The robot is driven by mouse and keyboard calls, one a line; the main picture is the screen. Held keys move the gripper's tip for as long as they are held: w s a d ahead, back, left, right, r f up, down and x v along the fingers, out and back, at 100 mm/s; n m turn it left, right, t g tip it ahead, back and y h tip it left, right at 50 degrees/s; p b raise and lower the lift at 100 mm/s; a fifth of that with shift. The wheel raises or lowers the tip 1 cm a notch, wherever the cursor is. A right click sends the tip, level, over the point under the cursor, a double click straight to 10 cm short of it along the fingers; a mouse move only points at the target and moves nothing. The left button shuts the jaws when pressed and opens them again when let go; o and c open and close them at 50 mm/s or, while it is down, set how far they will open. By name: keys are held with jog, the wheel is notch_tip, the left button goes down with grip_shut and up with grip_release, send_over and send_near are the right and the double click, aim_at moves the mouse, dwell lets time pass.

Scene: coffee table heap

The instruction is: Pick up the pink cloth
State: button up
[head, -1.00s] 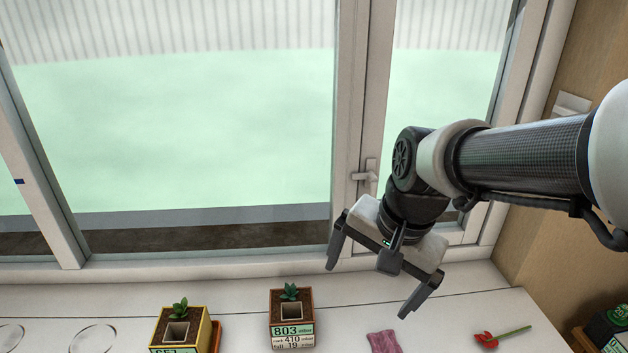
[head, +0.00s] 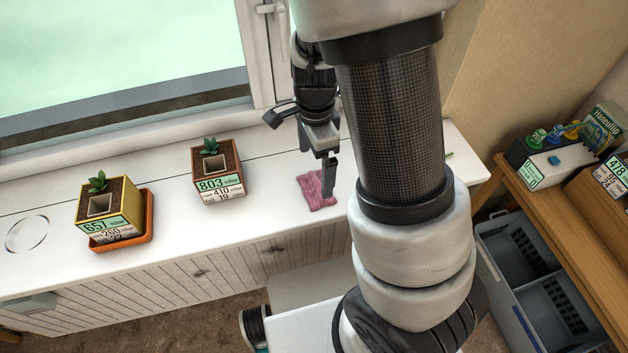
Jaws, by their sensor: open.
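The pink cloth (head: 313,193) lies crumpled on the white windowsill top (head: 262,215), near its front edge. My gripper (head: 318,168) is just above or beside the cloth, its fingers pointing down. One fingertip overlaps the right part of the cloth in the picture; I cannot tell whether it touches. The gripper is open and holds nothing. My arm covers the sill to the right of the cloth.
A potted plant (head: 217,169) marked 803 stands left of the cloth; another (head: 108,208), marked 657, stands farther left on an orange saucer (head: 136,238). The window (head: 120,60) is behind. A wooden shelf (head: 560,215) and grey crates (head: 530,270) are at right.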

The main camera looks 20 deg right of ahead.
aim_at(317, 180)
jog(key=shift+w+d+f+b, duration=0.1)
jog(key=shift+f+b, duration=0.35)
jog(key=shift+f, duration=1.35)
jog(key=shift+d+f+b, duration=0.1)
jog(key=shift+f+b, duration=0.3)
jog(key=shift+f, duration=1.35)
jog(key=shift+c, duration=0.4)
jog(key=c, duration=0.8)
jog(key=shift+c, duration=0.2)
notch_tip(317, 180, up, 10)
jog(key=p, duration=0.2)
jog(key=shift+p, duration=0.4)
